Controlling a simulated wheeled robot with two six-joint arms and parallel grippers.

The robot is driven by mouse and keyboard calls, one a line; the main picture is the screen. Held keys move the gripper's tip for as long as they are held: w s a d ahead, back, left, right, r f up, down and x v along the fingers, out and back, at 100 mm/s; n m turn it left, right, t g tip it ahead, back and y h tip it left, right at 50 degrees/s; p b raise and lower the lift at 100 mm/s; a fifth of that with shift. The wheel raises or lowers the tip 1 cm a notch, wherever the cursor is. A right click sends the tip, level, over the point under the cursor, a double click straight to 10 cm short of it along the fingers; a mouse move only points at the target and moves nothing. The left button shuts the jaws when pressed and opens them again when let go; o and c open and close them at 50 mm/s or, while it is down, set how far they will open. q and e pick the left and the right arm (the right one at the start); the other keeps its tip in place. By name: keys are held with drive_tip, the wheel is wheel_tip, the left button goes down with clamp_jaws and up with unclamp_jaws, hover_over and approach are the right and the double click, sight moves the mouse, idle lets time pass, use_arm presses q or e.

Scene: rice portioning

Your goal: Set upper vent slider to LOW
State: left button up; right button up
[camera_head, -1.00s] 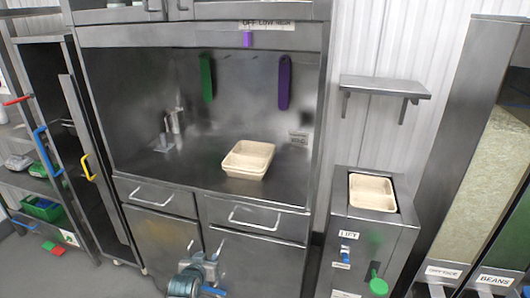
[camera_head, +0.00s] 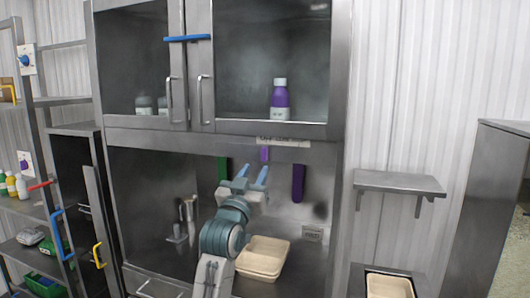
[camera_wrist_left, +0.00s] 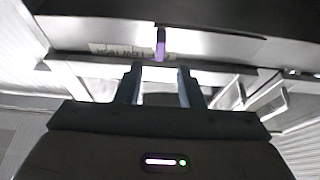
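The upper vent slider is a small purple knob (camera_head: 264,154) under the label strip (camera_head: 283,142) on the lower edge of the upper cabinet. My left gripper (camera_head: 252,174) is raised in front of the hood opening, just below and left of the knob. Its two blue fingers are spread and empty; they also show in the left wrist view (camera_wrist_left: 160,80). My right gripper is not in view.
Beige trays (camera_head: 262,258) sit on the counter behind my left arm. A green strip (camera_head: 223,170) and a purple strip (camera_head: 298,183) hang on the back wall. A purple bottle (camera_head: 280,100) stands in the upper cabinet. A wall shelf (camera_head: 400,183) is at right.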

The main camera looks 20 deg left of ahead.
sight(263, 156)
use_arm(q)
drive_tip(key=p+x, duration=0.2)
drive_tip(key=x, duration=0.4)
drive_tip(key=shift+w+r+p, duration=0.1)
drive_tip(key=shift+r+p, duration=0.05)
drive_tip(key=shift+p, duration=0.15)
drive_tip(key=shift+w+r, duration=0.1)
drive_tip(key=shift+w, duration=0.5)
clamp_jaws()
